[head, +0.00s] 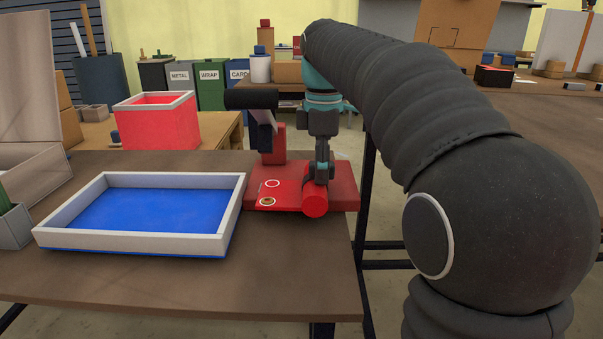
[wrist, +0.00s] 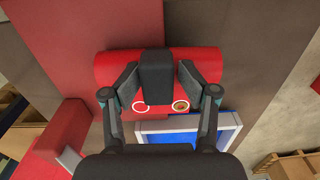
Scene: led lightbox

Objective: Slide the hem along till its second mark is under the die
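A red press-like stand (head: 344,195) sits near the table's right edge, with an upright red post (head: 274,145) at its back. A red roll (head: 315,202), perhaps the hem, lies on it; red material also spreads under my gripper in the wrist view (wrist: 108,67). A white ring mark (head: 272,183) and a brown-centred ring mark (head: 267,202) lie left of the roll. My gripper (head: 321,175) is down over the roll. In the wrist view its fingers flank a dark block (wrist: 157,75); I cannot tell whether they press it. I cannot clearly identify the die.
A blue tray with a white rim (head: 130,245) stands left of the stand. A red bin (head: 158,125) is behind it, and a grey container (head: 14,228) is at far left. The table's front (head: 190,290) is clear; its right edge is close to the stand.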

